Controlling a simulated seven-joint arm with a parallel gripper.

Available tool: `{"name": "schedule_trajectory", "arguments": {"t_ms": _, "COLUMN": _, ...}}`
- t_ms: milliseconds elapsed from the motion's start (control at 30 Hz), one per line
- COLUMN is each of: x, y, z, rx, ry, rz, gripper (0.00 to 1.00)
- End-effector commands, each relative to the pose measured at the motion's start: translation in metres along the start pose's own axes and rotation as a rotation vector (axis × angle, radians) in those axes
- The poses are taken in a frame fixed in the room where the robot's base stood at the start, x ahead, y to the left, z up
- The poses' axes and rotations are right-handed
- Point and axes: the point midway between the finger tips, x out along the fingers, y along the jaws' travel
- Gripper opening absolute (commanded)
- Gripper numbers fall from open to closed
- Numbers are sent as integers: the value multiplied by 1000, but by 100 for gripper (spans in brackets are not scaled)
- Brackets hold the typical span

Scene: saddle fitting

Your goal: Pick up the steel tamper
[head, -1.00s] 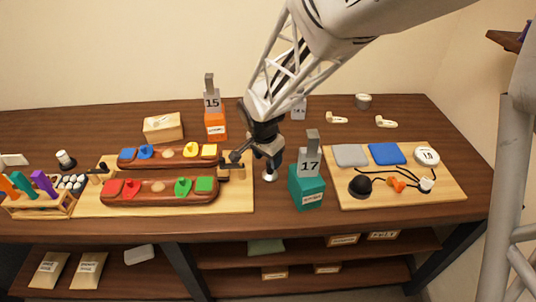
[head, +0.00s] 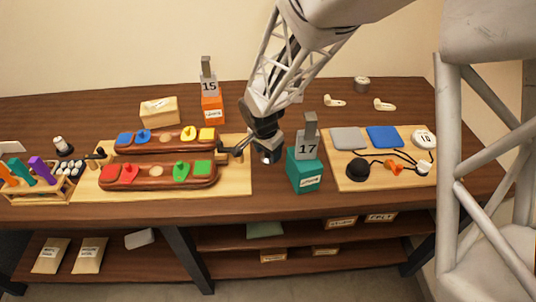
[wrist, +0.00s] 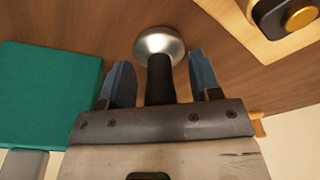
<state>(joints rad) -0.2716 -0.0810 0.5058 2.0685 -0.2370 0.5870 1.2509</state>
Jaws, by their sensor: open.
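The steel tamper (wrist: 160,44) shows in the wrist view as a shiny round steel end with a dark handle (wrist: 160,82). The handle lies between the two blue-grey fingers of my gripper (wrist: 160,62), with a visible gap on each side. My gripper is open around it. In the head view my gripper (head: 267,154) is low over the table, between the wooden board on the left and the teal box, and it hides most of the tamper.
The teal box (head: 305,177) with the grey "17" block stands close right of my gripper; it also shows in the wrist view (wrist: 45,95). The left board (head: 238,180) carries long wooden trays with coloured pieces. An orange box (head: 212,110) stands behind.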

Motion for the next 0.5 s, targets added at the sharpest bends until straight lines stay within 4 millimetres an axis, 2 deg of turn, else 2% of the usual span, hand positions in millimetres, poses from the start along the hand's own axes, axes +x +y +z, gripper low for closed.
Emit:
{"name": "schedule_trajectory", "arguments": {"t_ms": 167, "x": 0, "y": 0, "z": 0, "rx": 0, "ry": 0, "rz": 0, "gripper": 58}}
{"name": "schedule_trajectory", "arguments": {"t_ms": 200, "x": 0, "y": 0, "z": 0, "rx": 0, "ry": 0, "rz": 0, "gripper": 55}}
{"name": "schedule_trajectory", "arguments": {"t_ms": 500, "x": 0, "y": 0, "z": 0, "rx": 0, "ry": 0, "rz": 1, "gripper": 9}}
